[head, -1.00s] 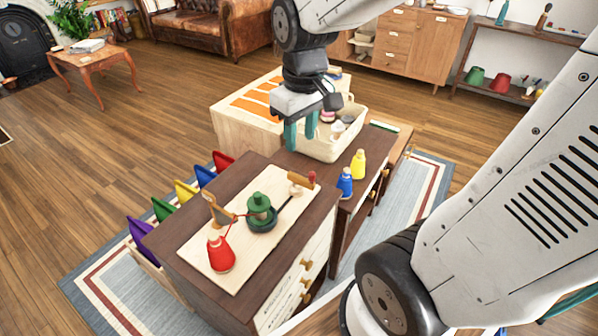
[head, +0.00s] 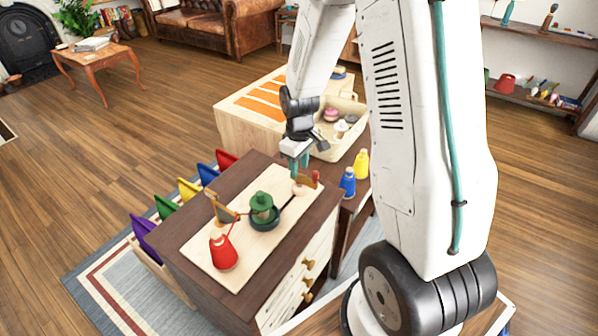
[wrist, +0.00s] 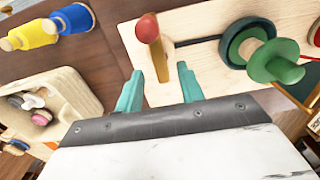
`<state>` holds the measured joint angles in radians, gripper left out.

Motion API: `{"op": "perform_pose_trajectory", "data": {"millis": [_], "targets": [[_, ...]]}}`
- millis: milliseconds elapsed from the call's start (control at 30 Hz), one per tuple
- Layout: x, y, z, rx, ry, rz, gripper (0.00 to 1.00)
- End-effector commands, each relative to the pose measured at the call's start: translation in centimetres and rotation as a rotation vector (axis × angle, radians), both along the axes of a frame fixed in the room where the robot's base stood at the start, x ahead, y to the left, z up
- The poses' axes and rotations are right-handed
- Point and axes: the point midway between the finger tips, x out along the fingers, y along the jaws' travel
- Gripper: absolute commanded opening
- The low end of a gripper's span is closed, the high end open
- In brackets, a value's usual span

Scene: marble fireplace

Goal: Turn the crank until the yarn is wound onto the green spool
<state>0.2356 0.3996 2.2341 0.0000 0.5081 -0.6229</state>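The crank (head: 308,182) is a wooden arm with a red knob (head: 316,176), at the right end of a pale board. A dark rod runs from it to the green spool (head: 263,204), which sits upright in a dark green round base. Red yarn runs from a red cone (head: 223,252) past a wooden guide (head: 222,208) to the spool. My gripper (head: 297,163) is open and empty, close to the crank. In the wrist view, the crank arm (wrist: 159,58) lies ahead of the gap between my fingertips (wrist: 158,82), with the red knob (wrist: 147,28) beyond; contact is unclear.
The pale board (head: 257,248) lies on a dark cabinet top. Blue (head: 347,182) and yellow (head: 362,163) cones stand to the right of the crank. A cream tray (head: 330,155) with small items is behind my gripper. Several coloured panels line the cabinet's left side.

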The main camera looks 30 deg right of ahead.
Motion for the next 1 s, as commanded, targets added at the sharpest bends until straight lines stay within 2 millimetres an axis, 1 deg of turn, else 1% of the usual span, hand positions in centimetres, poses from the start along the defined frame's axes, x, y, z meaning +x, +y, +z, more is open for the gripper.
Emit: {"op": "perform_pose_trajectory", "data": {"millis": [33,200,500,533,567,600,667,1000], "targets": [[-0.1,0.0,-0.8,0.001,0.003,0.000,0.38],[0.0,0.0,-2.4,0.001,0.001,0.000,0.38],[0.0,0.0,-2.7,0.000,0.000,-0.001,0.38],[0.0,0.0,-2.7,0.000,0.000,-0.001,0.35],[0.0,0.0,-2.7,0.000,0.000,-0.001,0.27],[0.0,0.0,-2.7,0.000,0.000,-0.001,0.16],[0.0,0.0,-2.7,0.000,0.000,-0.001,0.00],[0.0,0.0,-2.6,0.000,0.000,-0.024,0.00]]}}
